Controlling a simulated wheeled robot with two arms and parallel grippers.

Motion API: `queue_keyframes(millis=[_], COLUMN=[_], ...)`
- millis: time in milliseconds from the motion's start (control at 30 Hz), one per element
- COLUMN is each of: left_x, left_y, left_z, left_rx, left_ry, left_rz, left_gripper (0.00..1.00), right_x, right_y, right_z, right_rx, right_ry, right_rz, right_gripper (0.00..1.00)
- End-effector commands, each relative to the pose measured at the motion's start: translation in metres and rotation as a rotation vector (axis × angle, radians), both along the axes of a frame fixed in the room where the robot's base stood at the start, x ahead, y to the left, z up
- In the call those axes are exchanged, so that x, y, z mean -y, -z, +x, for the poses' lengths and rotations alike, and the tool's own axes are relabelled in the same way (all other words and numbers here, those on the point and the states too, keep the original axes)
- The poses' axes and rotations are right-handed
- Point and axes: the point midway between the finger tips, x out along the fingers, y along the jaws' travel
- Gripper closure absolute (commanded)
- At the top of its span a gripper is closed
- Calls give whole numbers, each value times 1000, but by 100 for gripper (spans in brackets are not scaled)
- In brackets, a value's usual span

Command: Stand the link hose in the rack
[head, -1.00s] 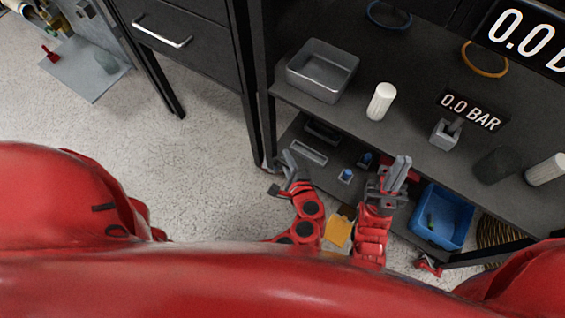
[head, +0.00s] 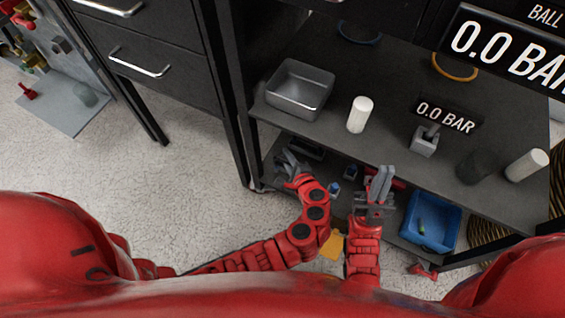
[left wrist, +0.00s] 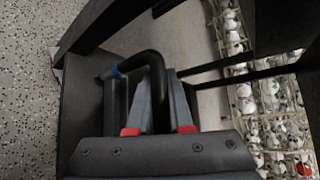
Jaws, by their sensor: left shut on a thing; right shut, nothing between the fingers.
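The link hose (left wrist: 154,66) is a black bent tube with a blue band, seen in the left wrist view. My left gripper (left wrist: 159,88) is shut on its straight leg, and the bent end points left. In the head view my left gripper (head: 288,164) is at the left end of the lower shelf; I cannot make out the hose there. I cannot clearly identify the rack; a dark upright part (left wrist: 115,104) beside the left finger may belong to it. My right gripper (head: 380,182) is shut and empty in front of the shelf edge.
The upper shelf (head: 310,130) overhangs the lower one and holds a grey tray (head: 299,88), white cylinders (head: 358,115) and a grey block (head: 424,141). Below are small blue-topped pieces (head: 350,172) and a blue bin (head: 431,222). A black post (head: 226,95) stands left.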

Motion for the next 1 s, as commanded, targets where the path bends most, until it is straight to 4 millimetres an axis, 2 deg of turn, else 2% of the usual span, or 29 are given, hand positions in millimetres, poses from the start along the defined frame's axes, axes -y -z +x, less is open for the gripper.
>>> queue_keyframes(millis=[500,700,1000], left_x=[16,15,15], left_y=[8,26,32], left_z=[42,40,40], left_rx=[1,0,0], left_ry=[-4,-2,-1], left_rz=[1,3,2], left_gripper=[100,100,100], right_x=[0,0,0], right_y=[8,19,22], right_z=[-2,-4,-5], right_rx=[9,21,29], right_ry=[2,3,3], right_rz=[-11,-27,-37], right_gripper=[100,100,100])
